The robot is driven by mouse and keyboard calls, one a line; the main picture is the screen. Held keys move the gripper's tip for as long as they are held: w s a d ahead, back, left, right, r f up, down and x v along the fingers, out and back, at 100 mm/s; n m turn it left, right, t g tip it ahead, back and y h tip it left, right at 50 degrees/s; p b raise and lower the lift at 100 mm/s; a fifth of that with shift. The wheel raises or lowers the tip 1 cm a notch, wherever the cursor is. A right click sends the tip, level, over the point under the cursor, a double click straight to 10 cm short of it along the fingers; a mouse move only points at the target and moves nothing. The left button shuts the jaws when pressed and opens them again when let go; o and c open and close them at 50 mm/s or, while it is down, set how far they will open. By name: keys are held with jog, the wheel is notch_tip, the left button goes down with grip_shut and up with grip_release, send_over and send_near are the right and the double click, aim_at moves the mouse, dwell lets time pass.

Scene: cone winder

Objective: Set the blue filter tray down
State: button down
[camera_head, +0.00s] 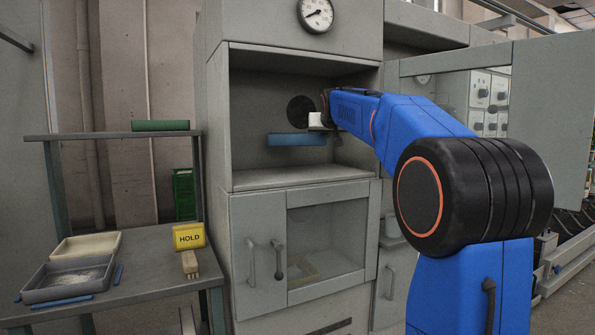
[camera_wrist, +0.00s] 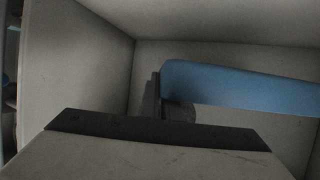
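The blue filter tray (camera_head: 296,140) is inside the open upper compartment of the grey cabinet, level and above the compartment floor with a gap below it. My gripper (camera_head: 319,127) is at the tray's right end and appears shut on it; the fingertips are small and partly hidden in the head view. In the wrist view the tray (camera_wrist: 245,88) runs from the middle to the right edge, with a dark finger part against its left end.
The compartment floor (camera_head: 300,176) below the tray is bare. At left, a bench holds a grey tray (camera_head: 68,279), a cream tray (camera_head: 86,246) and a yellow HOLD sign (camera_head: 189,236). A green tray (camera_head: 160,125) lies on the shelf above.

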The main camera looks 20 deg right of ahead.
aim_at(323, 173)
jog(key=shift+w+f, duration=0.1)
jog(key=shift+f, duration=4.85)
jog(key=c, duration=2)
grip_release()
jog(key=shift+f, duration=0.1)
jog(key=shift+s+r, duration=0.25)
jog(key=v, duration=1.1)
jog(key=shift+s, duration=0.2)
jog(key=shift+a, duration=0.15)
